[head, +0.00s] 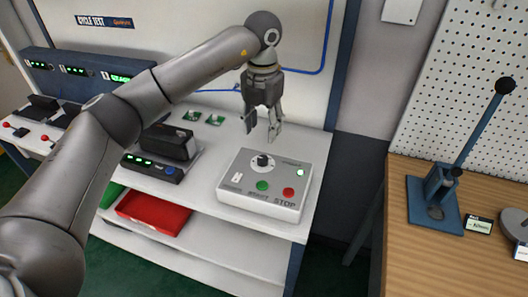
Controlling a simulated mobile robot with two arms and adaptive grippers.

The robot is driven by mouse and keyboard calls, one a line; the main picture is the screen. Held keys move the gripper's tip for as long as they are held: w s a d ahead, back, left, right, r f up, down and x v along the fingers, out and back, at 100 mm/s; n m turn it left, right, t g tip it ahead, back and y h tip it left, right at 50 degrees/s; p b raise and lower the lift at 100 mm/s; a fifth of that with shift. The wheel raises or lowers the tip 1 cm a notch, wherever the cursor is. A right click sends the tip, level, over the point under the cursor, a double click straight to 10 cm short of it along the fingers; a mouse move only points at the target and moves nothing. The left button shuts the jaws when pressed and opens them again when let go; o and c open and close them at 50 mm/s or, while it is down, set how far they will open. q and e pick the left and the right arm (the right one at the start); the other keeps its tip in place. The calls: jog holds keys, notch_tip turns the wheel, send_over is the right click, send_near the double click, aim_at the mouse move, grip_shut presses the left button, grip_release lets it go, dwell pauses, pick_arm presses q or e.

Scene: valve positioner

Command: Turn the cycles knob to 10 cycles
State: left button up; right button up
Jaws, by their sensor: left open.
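The cycles knob (263,161) is a small black dial on the sloped top of a light grey control box (240,181). The box stands on the white bench. The dial markings and the knob's pointer are too small to read. My left gripper (262,133) is open and points down, a little above and behind the box. It is apart from the knob, with nothing between its fingers. My right gripper is not in view.
A black device with a lit panel (154,171) stands left of the box. Small green circuit boards (215,119) lie behind it. A red tray (152,213) is on the shelf below. A blue lever press (437,200) stands on the wooden bench at right.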

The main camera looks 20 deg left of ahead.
aim_at(263, 158)
pick_arm(q)
notch_tip(263, 158, down, 9)
jog(key=shift+r+p, duration=0.1)
jog(key=shift+p, duration=0.8)
jog(key=shift+f, duration=0.65)
jog(key=c, duration=1.1)
jog(key=shift+o, duration=0.2)
